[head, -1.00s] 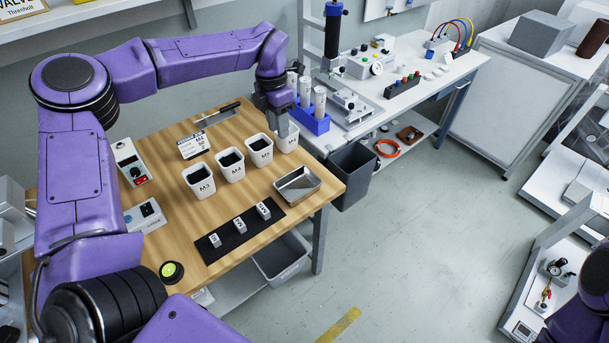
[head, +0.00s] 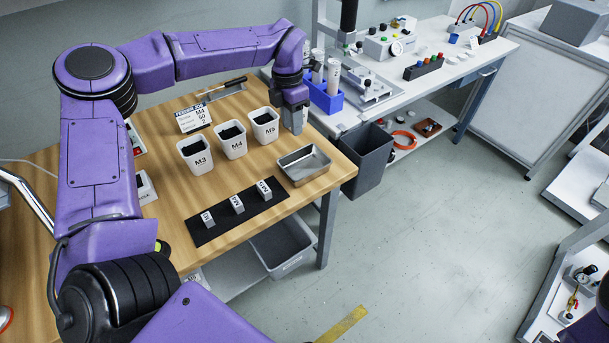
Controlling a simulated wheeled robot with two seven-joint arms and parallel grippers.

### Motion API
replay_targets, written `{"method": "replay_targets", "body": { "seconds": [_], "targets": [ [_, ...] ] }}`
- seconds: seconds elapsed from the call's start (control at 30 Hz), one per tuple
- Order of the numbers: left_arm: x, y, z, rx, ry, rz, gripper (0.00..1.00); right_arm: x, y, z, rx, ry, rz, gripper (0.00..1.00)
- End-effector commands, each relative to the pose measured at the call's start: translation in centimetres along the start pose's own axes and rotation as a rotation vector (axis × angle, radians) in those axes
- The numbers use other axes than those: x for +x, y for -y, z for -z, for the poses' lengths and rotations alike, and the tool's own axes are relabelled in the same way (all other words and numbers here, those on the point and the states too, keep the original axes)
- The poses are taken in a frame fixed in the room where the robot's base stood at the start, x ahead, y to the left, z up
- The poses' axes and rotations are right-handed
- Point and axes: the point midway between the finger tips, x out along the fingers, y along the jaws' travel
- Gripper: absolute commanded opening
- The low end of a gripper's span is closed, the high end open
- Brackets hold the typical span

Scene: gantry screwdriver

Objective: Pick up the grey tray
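The grey tray (head: 304,175) is a small, shallow metal tray on the right part of the wooden table, close to its edge. It looks empty. My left gripper (head: 297,128) points down just behind the tray in the picture, beside the M5 cup, and appears apart from the tray. Its fingertips are small and seen from one side, so I cannot tell whether they are open or shut. My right gripper is out of view; only a dark bit of my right arm shows at the lower right corner.
White cups M3 (head: 199,166), M4 (head: 232,150) and M5 (head: 265,134) stand left of the tray. A black mat (head: 222,227) with three small labelled blocks lies in front. A dark bin (head: 367,165) stands beyond the table's right edge. Open floor lies to the right.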

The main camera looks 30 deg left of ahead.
Motion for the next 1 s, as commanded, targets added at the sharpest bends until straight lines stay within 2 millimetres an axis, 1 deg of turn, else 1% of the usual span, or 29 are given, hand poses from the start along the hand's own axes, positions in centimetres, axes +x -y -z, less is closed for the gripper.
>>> {"method": "replay_targets", "body": {
  "seconds": [0.03,0.13,0.2,0.37,0.53,0.63,0.83,0.87,0.9,0.93,0.97,1.0],
  "targets": [
    [1.0,0.0,0.1,0.001,-0.004,0.002,0.33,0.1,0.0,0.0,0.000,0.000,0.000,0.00],
    [2.9,0.1,0.1,0.002,-0.005,0.003,0.33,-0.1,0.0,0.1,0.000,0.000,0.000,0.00],
    [3.9,0.1,0.0,0.001,-0.004,0.002,0.33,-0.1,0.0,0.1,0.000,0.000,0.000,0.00],
    [5.8,0.2,0.0,0.001,-0.004,0.002,0.33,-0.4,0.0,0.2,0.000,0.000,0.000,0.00],
    [8.9,0.4,-0.2,0.001,-0.004,0.003,0.33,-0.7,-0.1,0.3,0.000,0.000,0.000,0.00],
    [9.8,0.4,-0.2,0.000,-0.002,0.002,0.33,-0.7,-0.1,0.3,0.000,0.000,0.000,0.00],
    [10.0,0.4,-0.2,0.000,0.000,0.001,0.33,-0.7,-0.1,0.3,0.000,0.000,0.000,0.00],
    [9.9,0.4,-0.2,0.000,0.000,0.001,0.26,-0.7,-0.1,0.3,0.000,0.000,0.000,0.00],
    [9.9,0.4,-0.2,0.000,0.000,0.001,0.13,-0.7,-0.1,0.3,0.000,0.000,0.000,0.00],
    [9.9,0.4,-0.2,0.000,0.000,0.001,0.04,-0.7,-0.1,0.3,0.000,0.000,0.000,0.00],
    [9.9,0.4,-0.2,0.000,-0.001,0.001,0.00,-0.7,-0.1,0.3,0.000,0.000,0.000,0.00],
    [9.9,0.4,-0.2,0.000,-0.001,0.001,0.00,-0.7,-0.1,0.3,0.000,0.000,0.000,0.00]
  ]
}}
